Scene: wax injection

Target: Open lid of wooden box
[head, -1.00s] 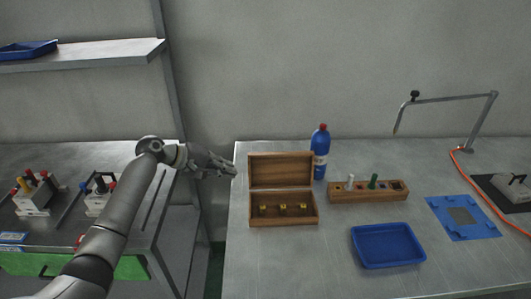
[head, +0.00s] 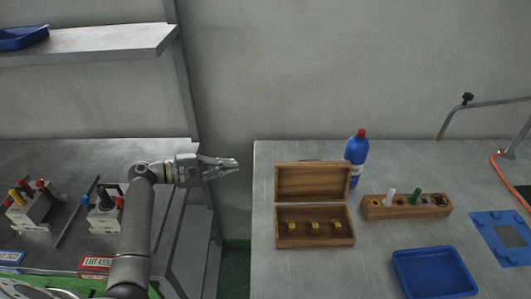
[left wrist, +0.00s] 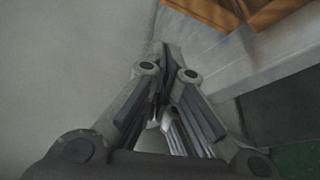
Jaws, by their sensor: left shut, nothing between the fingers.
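The wooden box (head: 314,241) stands on the right-hand table with its lid (head: 312,182) open, raised upright at the back. Several small brass-coloured pieces (head: 315,227) sit in a row inside it. My left gripper (head: 236,163) is shut and empty, to the left of the box over the gap between the tables, apart from the lid. In the left wrist view the gripper's fingers (left wrist: 165,70) are together, and a corner of wood (left wrist: 275,12) shows at the top right. My right gripper is not in view.
A blue bottle (head: 356,158) stands behind the box. A wooden block with pegs (head: 407,208) and a blue tray (head: 434,274) are to its right. A shelf (head: 100,46) hangs at upper left. Table in front of the box is clear.

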